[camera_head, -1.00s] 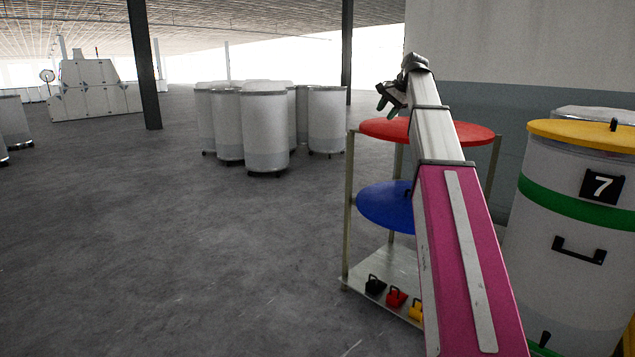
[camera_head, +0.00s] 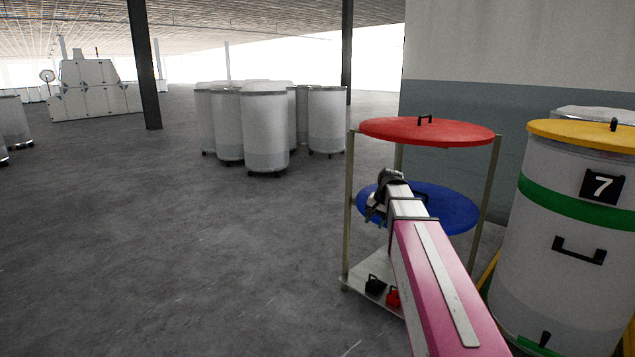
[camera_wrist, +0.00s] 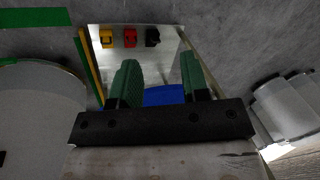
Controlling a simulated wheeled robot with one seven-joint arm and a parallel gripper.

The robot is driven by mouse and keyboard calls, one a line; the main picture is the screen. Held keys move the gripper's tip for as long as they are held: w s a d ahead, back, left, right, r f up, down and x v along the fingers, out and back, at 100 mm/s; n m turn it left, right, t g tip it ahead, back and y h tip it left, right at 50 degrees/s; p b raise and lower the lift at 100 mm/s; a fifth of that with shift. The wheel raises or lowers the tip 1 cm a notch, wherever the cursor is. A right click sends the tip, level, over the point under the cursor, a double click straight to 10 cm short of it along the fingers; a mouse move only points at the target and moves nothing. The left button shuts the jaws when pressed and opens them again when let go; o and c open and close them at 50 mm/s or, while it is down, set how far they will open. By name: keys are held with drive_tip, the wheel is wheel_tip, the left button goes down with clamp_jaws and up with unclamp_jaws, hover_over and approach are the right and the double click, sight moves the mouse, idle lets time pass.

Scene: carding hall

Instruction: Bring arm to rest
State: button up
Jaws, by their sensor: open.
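My arm reaches forward from the lower right in the head view. My gripper (camera_head: 374,215) is at its end, in front of the left part of the blue lid (camera_head: 450,208) on the rack's middle level. In the wrist view my gripper (camera_wrist: 158,85) shows two green fingers standing well apart, with nothing between them held. A strip of the blue lid (camera_wrist: 165,95) shows behind the fingers. Whether the gripper touches the lid cannot be told.
A red lid (camera_head: 430,131) lies on the rack's top. Black, red and yellow small objects (camera_wrist: 130,38) sit on its bottom shelf (camera_wrist: 165,65). A can numbered 7 (camera_head: 560,240) with a yellow lid stands at right.

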drive_tip(key=s+a+f+n+g+h, duration=0.1)
drive_tip(key=s+f+n, duration=0.3)
drive_tip(key=s+f, duration=1.7)
drive_tip(key=shift+a+f+n+g+h, duration=0.3)
drive_tip(key=shift+a+f+g+h, duration=0.15)
drive_tip(key=shift+h, duration=0.25)
